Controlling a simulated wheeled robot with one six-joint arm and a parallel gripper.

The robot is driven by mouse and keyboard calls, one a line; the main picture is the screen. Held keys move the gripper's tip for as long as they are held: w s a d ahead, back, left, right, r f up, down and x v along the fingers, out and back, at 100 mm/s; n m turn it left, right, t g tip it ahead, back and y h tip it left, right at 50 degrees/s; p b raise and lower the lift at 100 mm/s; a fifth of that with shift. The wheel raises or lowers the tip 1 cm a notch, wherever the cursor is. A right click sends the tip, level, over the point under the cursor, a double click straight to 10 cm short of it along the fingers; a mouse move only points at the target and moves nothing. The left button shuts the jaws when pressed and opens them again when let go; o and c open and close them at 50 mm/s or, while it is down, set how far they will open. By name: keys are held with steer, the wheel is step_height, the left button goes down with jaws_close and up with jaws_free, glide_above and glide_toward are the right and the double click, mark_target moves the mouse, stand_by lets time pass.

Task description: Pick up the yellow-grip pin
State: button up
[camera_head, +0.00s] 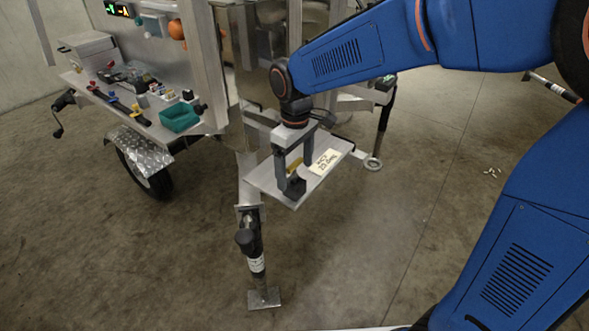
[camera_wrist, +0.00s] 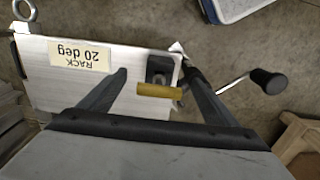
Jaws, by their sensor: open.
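The yellow-grip pin shows its yellow cylindrical grip (camera_wrist: 160,91) in the wrist view, lying crosswise in front of a dark block on a pale metal rack plate (camera_wrist: 110,88). In the head view the yellow grip (camera_head: 295,164) is partly hidden behind a finger. The plate (camera_head: 262,178) carries a label reading "RACK 20 deg" (camera_wrist: 80,56). My gripper (camera_wrist: 157,74) is open, with its fingers apart on either side of the grip in the picture. It hangs over the plate in the head view (camera_head: 300,175). I cannot tell whether a finger touches the pin.
A trailer shelf at left holds a teal bin (camera_head: 180,117) and several small tools. A jack leg (camera_head: 252,255) stands below the plate. A crank handle (camera_wrist: 268,80) sticks out to the right in the wrist view. The concrete floor (camera_head: 400,240) is mostly clear.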

mark_target(296, 176)
steer(key=shift+d+f, duration=0.1)
steer(key=shift+f, duration=1.65)
steer(key=c, duration=1.1)
steer(key=shift+c, duration=0.2)
